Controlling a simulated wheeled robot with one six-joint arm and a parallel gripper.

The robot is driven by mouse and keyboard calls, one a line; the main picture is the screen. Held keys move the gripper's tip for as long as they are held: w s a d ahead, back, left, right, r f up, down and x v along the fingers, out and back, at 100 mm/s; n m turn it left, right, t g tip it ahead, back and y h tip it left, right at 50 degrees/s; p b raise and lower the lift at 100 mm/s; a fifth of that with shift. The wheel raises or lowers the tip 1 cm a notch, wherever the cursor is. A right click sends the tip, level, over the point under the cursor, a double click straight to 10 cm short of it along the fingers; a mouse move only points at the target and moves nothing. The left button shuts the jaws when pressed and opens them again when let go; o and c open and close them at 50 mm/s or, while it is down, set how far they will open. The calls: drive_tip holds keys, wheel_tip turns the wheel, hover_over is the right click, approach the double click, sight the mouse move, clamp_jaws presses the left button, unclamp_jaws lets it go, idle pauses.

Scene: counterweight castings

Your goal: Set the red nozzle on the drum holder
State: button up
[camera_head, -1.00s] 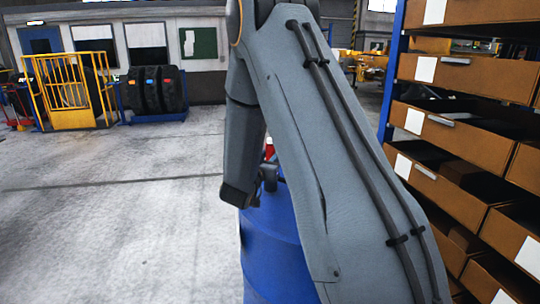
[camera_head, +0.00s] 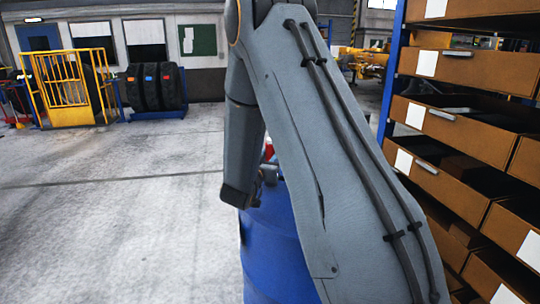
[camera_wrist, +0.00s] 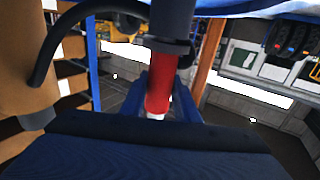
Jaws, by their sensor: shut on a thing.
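The red nozzle (camera_wrist: 161,84) is in the middle of the wrist view, between the two blue fingers of my gripper (camera_wrist: 160,104), which is shut on it. A dark grey cylinder (camera_wrist: 172,22) joins the red part, with a black hose curving beside it. I cannot tell whether the nozzle is seated in a holder. The blue drum (camera_head: 270,245) stands below my arm in the head view. A grey fitting (camera_head: 270,174) and a bit of red show just above its top, by my wrist. My arm hides most of the drum top, and my fingers are hidden there.
A shelf rack with brown bins (camera_head: 450,135) stands close on the right. A yellow cage (camera_head: 62,88) and a stand of black tyres (camera_head: 154,88) are far back left. The concrete floor (camera_head: 120,215) at left is clear.

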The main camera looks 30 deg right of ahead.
drive_tip(key=shift+f, duration=0.2)
drive_tip(key=o, duration=1)
drive_tip(key=shift+o, duration=0.2)
drive_tip(key=shift+s+a, duration=0.1)
drive_tip(key=b+v, duration=0.2)
drive_tip(key=v, duration=0.5)
drive_tip(key=shift+s+a, duration=0.2)
drive_tip(key=shift+a, duration=0.05)
